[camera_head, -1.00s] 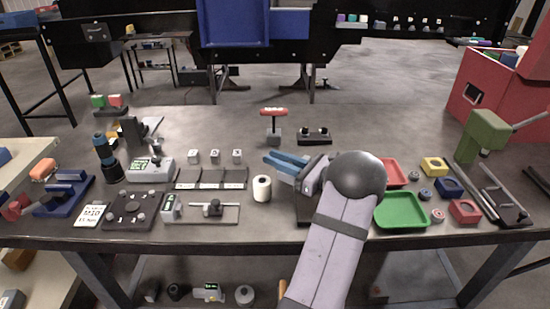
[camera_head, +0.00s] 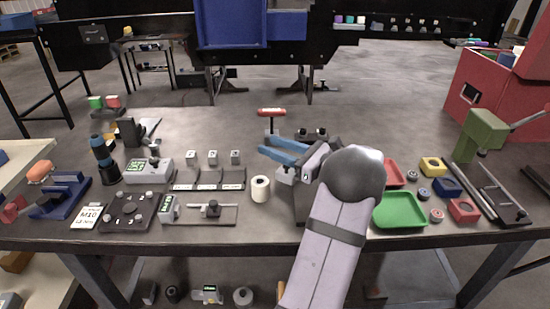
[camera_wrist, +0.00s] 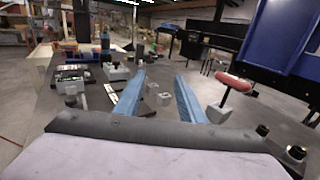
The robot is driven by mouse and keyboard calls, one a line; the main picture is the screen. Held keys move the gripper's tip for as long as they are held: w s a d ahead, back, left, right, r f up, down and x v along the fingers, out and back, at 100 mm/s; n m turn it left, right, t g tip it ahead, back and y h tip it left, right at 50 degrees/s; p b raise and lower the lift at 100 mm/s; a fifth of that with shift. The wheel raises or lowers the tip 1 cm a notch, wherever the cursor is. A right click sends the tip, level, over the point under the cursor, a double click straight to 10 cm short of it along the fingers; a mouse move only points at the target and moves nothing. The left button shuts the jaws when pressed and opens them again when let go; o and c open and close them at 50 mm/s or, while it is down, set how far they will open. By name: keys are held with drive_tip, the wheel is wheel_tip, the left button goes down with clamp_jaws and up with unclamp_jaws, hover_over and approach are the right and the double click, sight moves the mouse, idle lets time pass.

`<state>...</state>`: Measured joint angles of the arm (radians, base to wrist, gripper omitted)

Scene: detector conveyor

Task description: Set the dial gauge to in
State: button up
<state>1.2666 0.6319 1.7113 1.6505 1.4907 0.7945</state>
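My gripper (camera_head: 268,146) has two blue fingers that are spread apart with nothing between them. It is held over the middle of the table and points left. The fingers also show apart in the wrist view (camera_wrist: 160,76). A small grey upright device with a green display (camera_head: 168,208) stands at the front left of the table, left of a flat plate with a small clamp (camera_head: 212,210); it may be the dial gauge. A larger grey box with a green display (camera_head: 148,170) sits behind it. The readings and units are too small to tell. My gripper is well apart from both.
A white roll (camera_head: 260,188) stands left of my arm. Three small cubes (camera_head: 212,158) stand behind labelled dark pads. A red-handled tool (camera_head: 271,113) stands behind the gripper. A green tray (camera_head: 398,210) lies to the right. A dark knobbed plate (camera_head: 128,211) is at the front left.

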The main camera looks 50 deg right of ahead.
drive_tip(key=shift+r, duration=2.9)
